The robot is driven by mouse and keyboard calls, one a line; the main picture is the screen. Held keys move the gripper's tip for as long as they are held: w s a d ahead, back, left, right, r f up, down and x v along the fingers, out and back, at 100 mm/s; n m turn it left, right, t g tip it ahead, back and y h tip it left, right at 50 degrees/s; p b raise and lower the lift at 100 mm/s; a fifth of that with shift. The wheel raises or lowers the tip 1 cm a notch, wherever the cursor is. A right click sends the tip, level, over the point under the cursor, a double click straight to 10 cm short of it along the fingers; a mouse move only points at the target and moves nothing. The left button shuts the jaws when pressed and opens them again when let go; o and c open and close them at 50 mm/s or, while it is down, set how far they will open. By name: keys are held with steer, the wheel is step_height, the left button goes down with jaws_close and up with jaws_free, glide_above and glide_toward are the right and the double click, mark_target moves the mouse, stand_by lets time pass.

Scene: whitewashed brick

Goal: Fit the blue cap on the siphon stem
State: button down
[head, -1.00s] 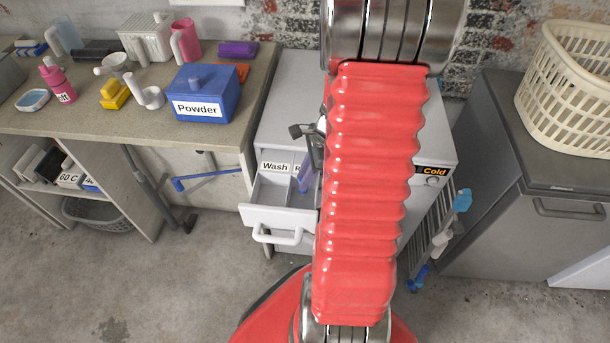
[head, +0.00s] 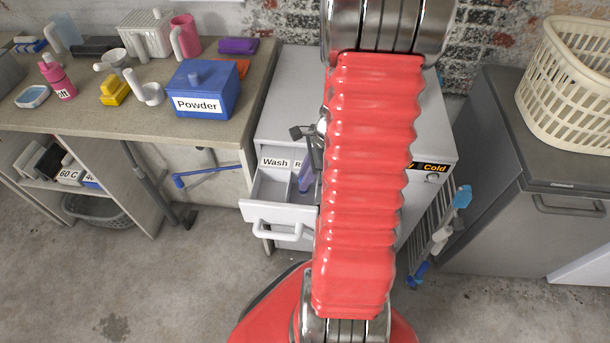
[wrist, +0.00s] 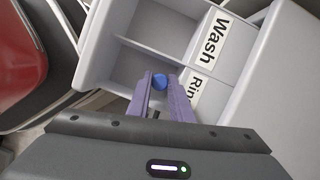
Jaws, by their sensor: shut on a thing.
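The blue cap (wrist: 160,82) is between the tips of my gripper's purple fingers (wrist: 161,80) in the wrist view. The fingers are shut on it. They are over the "Rin" compartment of the open white drawer (head: 281,214), which also shows in the wrist view (wrist: 97,45). In the head view my gripper (head: 304,184) points down into this drawer, partly hidden by my red arm. I cannot make out the siphon stem; the cap and fingers cover that part of the compartment. Whether the cap touches anything below it cannot be told.
The "Wash" compartment (wrist: 165,28) beside it looks empty. A blue "Powder" box (head: 203,90) and several containers stand on the counter at left. A drying rack (head: 440,232) stands right of the washer, and a cream basket (head: 570,90) sits on the grey machine.

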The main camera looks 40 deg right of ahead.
steer(key=shift+f, duration=0.15)
steer(key=c, duration=1.5)
jaws_free()
steer(key=v, duration=1.3)
steer(key=shift+d+r, duration=0.1)
steer(key=shift+r, duration=0.25)
